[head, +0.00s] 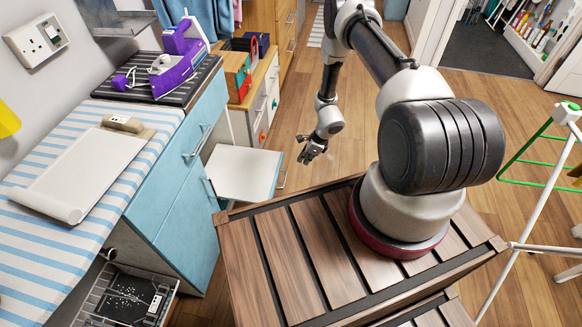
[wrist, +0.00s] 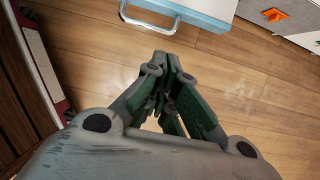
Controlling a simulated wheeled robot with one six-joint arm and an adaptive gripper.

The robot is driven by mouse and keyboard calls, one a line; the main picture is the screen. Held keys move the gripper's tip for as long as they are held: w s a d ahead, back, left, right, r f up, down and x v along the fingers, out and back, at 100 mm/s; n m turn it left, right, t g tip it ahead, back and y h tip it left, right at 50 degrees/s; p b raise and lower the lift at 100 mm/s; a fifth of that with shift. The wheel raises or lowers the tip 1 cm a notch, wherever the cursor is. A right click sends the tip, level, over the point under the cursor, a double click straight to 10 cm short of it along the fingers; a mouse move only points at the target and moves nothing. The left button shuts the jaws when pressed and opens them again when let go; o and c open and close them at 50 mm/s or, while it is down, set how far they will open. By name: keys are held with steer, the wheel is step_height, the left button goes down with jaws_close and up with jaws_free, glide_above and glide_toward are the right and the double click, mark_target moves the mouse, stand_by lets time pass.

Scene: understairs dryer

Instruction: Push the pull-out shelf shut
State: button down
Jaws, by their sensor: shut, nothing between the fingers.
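The pull-out shelf (head: 240,174) is a white board standing out from the blue cabinet, with a metal bar handle (head: 282,179) on its right front edge. My gripper (head: 306,160) hangs to the right of the shelf, a short way from the handle in the picture. Its fingers are shut and empty. In the wrist view, the closed fingertips (wrist: 163,56) point toward the shelf's pale blue front (wrist: 205,12) and the handle (wrist: 148,24). A gap of floor shows between the fingertips and the handle.
A wooden drawer unit (head: 258,112) stands behind the shelf. An open lower rack (head: 125,300) is at bottom left. Wooden floor is clear beyond my gripper.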

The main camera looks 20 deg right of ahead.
mark_target(286, 174)
steer(key=w+a+f, duration=0.1)
steer(key=a+f, duration=0.1)
steer(key=f, duration=0.1)
steer(key=w+a+f, duration=0.1)
steer(key=a+f, duration=0.1)
steer(key=f, duration=0.1)
steer(key=w+a+f, duration=0.1)
steer(key=a+f, duration=0.1)
steer(key=f, duration=0.1)
steer(key=shift+w, duration=0.2)
steer(key=shift+w+a, duration=0.2)
steer(key=shift+a, duration=0.1)
steer(key=shift+a, duration=0.1)
